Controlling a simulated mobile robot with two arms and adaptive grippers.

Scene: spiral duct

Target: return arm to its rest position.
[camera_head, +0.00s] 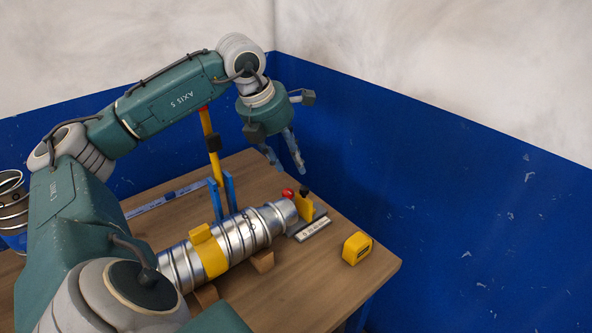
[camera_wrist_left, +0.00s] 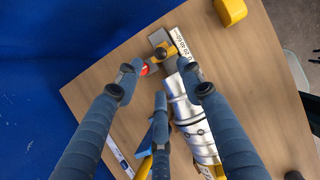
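My left gripper (camera_head: 287,166) hangs above the far right part of the table, its blue-grey fingers pointing down. In the left wrist view its fingers (camera_wrist_left: 161,76) are spread apart with nothing between them, so it is open and empty. The silver spiral duct (camera_head: 241,234) with a yellow band (camera_head: 208,255) lies on wooden blocks on the table, below and apart from the gripper. In the left wrist view the duct (camera_wrist_left: 190,115) is partly hidden behind the fingers. My right gripper is in neither view.
A yellow tape measure (camera_head: 357,248) sits near the wooden table's (camera_head: 345,285) right edge. A labelled plate (camera_head: 313,230) and a red knob (camera_head: 288,193) are by the duct's end. A yellow post (camera_head: 211,145) and blue uprights (camera_head: 229,190) stand behind it. Blue walls (camera_head: 420,190) enclose the corner.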

